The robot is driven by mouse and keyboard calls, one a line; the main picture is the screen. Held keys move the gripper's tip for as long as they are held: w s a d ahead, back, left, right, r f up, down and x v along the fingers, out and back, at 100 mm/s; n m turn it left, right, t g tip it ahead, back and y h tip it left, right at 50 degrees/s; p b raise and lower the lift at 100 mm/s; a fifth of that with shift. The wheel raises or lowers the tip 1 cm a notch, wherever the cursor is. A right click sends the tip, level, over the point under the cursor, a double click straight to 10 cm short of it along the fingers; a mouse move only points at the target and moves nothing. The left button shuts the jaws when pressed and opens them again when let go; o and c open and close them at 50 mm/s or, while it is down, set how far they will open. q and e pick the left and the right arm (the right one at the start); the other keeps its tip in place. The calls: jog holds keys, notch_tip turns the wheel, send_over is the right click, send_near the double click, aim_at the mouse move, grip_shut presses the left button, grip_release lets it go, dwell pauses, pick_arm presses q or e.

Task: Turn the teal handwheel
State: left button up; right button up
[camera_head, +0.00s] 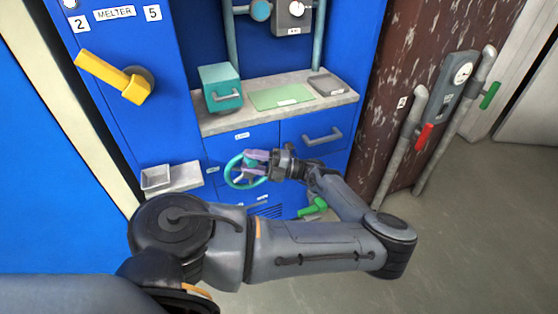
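The teal handwheel (230,173) is on the blue cabinet front, below the counter and to the left of the drawer. My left arm comes in from the lower left, bends at the right and reaches back to the wheel. My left gripper (251,164) is at the wheel, with its pale purple fingers over the hub and the right part of the rim. The fingers look apart, with some teal between them. Whether they press on the wheel is too small to tell. The gripper hides part of the wheel. My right gripper is out of view.
A yellow lever (113,75) sticks out at the upper left. A small grey tray (157,178) juts out left of the wheel. A green handle (313,207) is low on the right. A teal box (221,90) stands on the counter (212,124). Pipes (404,140) with red and green handles stand right.

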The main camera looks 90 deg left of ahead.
pick_arm(q)
jog(key=shift+o, duration=0.8)
jog(key=shift+s, duration=0.15)
jog(key=shift+w+f, duration=0.1)
jog(key=shift+w, duration=0.5)
jog(key=p+v, duration=0.2)
jog(key=v, duration=0.7)
jog(key=shift+w+p, duration=0.3)
jog(key=shift+p, duration=0.05)
jog(key=shift+f, duration=0.1)
